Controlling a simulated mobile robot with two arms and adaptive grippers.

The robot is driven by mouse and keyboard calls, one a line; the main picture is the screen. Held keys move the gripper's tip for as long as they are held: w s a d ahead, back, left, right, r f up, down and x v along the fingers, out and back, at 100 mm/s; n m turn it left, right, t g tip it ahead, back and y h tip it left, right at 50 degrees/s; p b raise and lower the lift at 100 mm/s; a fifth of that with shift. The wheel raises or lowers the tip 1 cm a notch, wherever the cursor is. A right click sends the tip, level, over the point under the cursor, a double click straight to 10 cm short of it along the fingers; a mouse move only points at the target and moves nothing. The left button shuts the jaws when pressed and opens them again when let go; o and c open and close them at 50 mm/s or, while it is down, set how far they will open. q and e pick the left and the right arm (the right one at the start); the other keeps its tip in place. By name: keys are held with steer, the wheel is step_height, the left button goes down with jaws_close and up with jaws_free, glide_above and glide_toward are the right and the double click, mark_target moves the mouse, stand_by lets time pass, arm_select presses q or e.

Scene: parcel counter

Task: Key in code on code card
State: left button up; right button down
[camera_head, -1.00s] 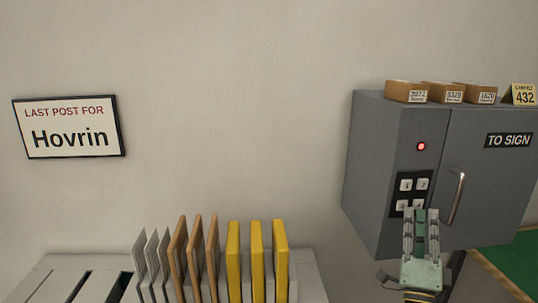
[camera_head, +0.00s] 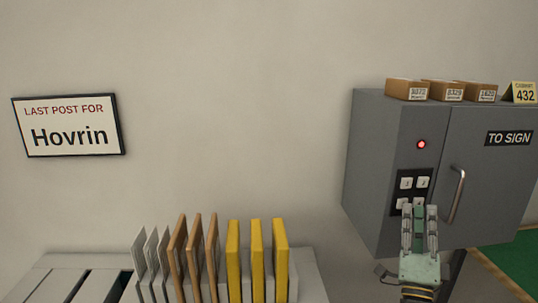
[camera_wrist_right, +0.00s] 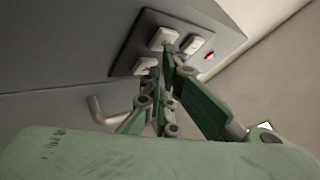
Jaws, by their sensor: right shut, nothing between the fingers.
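The code card (camera_head: 524,93) is a small yellow card reading 432, standing on top of the grey cabinet at its right. The keypad (camera_head: 414,176) is a dark plate with pale square keys on the cabinet front, left of the door handle. Its two upper keys show; my right gripper (camera_head: 419,210) hides much of the lower row. The gripper is shut and empty, its tips at the lower keys. In the right wrist view the keypad (camera_wrist_right: 147,45) is just beyond the fingers; I cannot tell whether they touch a key. My left gripper is not in view.
The grey cabinet (camera_head: 375,165) has a red light (camera_head: 421,144), a metal handle (camera_head: 457,195) and a TO SIGN label. Several brown parcels (camera_head: 408,90) stand on top. A rack of upright envelopes (camera_head: 257,260) is at bottom centre. A wall sign (camera_head: 68,126) reads Last post for Hovrin.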

steer(key=shift+y, duration=0.3)
steer(key=shift+s, duration=0.45)
steer(key=shift+p, duration=0.35)
steer(key=s+p, duration=0.2)
steer(key=s, duration=0.4)
steer(key=shift+d, duration=0.25)
